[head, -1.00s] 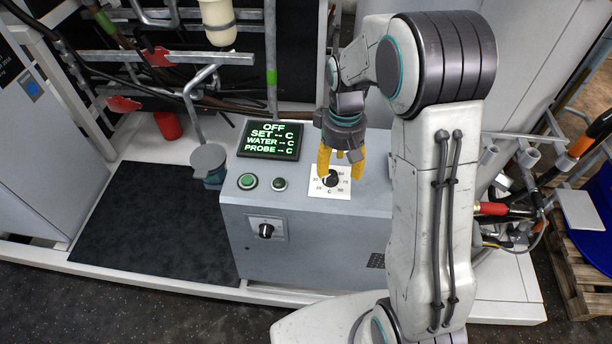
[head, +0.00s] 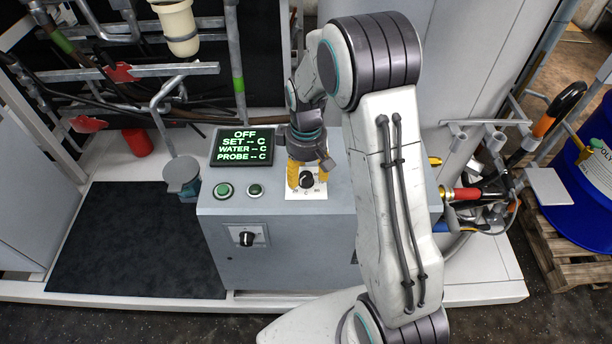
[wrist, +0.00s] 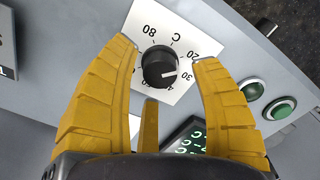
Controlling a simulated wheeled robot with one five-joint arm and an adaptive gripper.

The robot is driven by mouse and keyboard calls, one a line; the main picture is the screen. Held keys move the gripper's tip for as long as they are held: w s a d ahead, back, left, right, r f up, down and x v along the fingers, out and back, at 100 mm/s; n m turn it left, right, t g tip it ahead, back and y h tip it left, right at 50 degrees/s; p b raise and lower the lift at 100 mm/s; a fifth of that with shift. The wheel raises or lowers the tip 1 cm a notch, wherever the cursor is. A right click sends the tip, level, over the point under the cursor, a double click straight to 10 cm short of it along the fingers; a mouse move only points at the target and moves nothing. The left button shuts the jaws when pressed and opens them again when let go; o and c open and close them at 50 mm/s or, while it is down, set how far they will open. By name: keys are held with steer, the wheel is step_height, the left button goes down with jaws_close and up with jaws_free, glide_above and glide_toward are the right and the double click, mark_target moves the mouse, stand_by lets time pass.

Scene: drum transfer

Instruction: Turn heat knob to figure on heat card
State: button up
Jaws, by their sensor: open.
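The heat knob (head: 307,180) is a black round knob on a white dial plate on top of the grey control box. In the wrist view the knob (wrist: 159,67) sits between the tips of my gripper's yellow fingers (wrist: 166,50), with gaps on both sides. My gripper (head: 308,182) is open and directly over the dial. The knob's white mark points near 30. The plate also shows 20, 80 and C; my fingers hide some numbers. The green display (head: 241,146) reads OFF, with dashes for SET, WATER and PROBE. I cannot make out a heat card.
Two green buttons (head: 223,190) lie left of the dial. A second black knob (head: 247,239) is on the box's front. A dark mat (head: 130,240) lies to the left, and a red cup (head: 138,142) stands behind it. A blue drum (head: 580,195) on a pallet is at right.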

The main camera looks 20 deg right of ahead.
steer(key=shift+f, duration=0.95)
steer(key=shift+c, duration=0.4)
jaws_close()
